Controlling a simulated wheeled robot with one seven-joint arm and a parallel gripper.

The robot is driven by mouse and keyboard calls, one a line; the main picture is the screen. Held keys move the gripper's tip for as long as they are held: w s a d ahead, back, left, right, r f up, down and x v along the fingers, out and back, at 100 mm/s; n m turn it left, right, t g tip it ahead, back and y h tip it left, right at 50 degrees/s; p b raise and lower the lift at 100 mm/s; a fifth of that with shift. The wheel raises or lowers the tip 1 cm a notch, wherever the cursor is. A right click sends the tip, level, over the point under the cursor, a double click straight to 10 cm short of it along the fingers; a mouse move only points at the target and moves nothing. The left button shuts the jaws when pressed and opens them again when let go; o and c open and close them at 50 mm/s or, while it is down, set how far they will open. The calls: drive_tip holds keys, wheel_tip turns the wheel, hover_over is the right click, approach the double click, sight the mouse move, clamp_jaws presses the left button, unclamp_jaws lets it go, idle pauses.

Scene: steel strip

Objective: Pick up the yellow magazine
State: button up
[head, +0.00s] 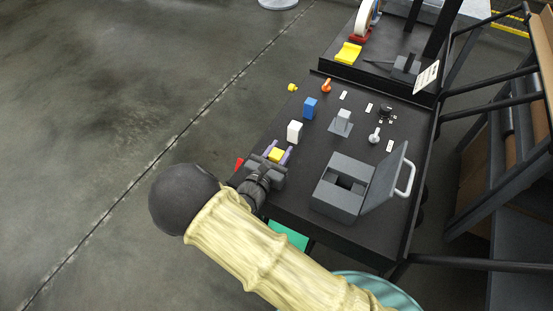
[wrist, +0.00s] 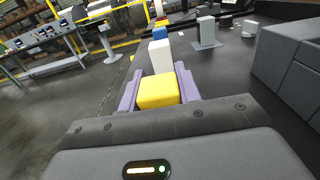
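The yellow magazine appears to be the yellow block (head: 276,155) near the left edge of the black table in the head view. It also shows in the wrist view (wrist: 158,92), between the two purple fingers of my gripper (wrist: 159,88). In the head view my gripper (head: 277,153) reaches over the table edge with a finger on each side of the block. The fingers lie very close to its sides; whether they press on it is not clear. The block's underside is hidden, so I cannot tell whether it rests on the table.
A white block (head: 295,132) and a blue block (head: 310,108) stand just beyond. A grey box (head: 340,188) with an open lid stands to the right. A grey stand (head: 341,125) is mid-table. Another yellow piece (head: 348,53) lies on the farther table section. Open floor lies left.

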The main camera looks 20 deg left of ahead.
drive_tip(key=c, duration=0.5)
drive_tip(key=shift+r, duration=0.15)
wheel_tip(320, 180, up, 10)
drive_tip(key=shift+f, duration=0.1)
idle(0.6)
